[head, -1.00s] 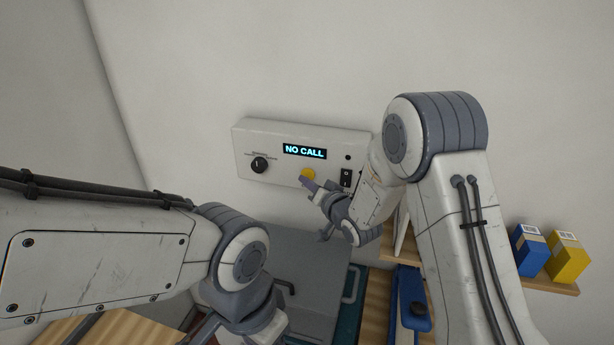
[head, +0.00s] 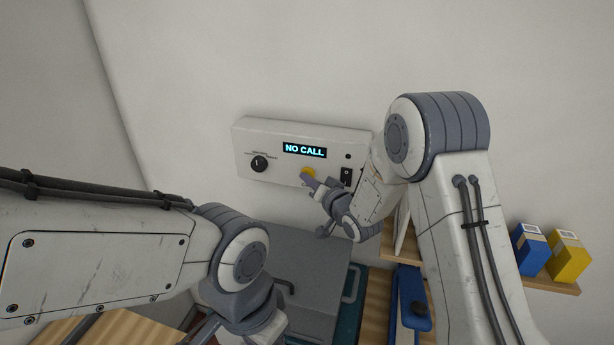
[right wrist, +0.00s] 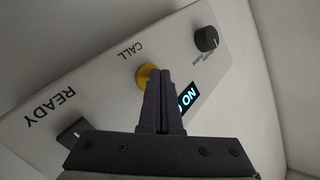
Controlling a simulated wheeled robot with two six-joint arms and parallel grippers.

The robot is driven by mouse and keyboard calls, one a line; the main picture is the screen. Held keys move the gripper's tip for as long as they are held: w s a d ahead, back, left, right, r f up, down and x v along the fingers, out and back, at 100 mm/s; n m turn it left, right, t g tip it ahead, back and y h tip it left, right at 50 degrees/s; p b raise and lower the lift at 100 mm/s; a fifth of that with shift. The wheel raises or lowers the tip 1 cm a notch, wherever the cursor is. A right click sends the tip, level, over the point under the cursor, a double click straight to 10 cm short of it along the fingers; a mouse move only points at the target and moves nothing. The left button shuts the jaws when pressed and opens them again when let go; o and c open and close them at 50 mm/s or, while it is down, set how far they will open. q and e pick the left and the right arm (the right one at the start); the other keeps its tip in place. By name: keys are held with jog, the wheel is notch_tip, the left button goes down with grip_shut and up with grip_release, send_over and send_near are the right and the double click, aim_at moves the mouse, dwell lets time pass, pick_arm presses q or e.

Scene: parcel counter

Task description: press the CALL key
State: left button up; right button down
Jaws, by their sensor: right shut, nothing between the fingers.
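The CALL key is a round yellow button (head: 308,173) on a white wall panel (head: 240,150). My right gripper (head: 304,179) is shut and empty, its fingertips over the lower part of the key. In the right wrist view the shut fingertips (right wrist: 157,70) overlap the yellow key (right wrist: 144,74), below the word CALL. I cannot tell whether they touch it. The panel's display (head: 305,150) reads NO CALL. My left arm crosses the lower left; its gripper fingers are not visible.
The panel also has a black knob (head: 259,164) at left and a black rocker switch (head: 346,176) at right, close to my right gripper. A grey box with handles (head: 310,265) stands below. Blue (head: 528,250) and yellow (head: 567,257) boxes sit on a shelf at right.

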dwell(0.7)
jog(key=shift+s+a+b, duration=0.15)
jog(key=shift+s+b, duration=0.15)
jog(key=shift+s, duration=0.1)
jog(key=s+a+b, duration=0.1)
jog(key=s+a, duration=0.1)
jog(key=s, duration=0.3)
jog(key=shift+s+b, duration=0.35)
jog(key=shift+s, duration=0.05)
jog(key=shift+d, duration=0.1)
dwell(0.4)
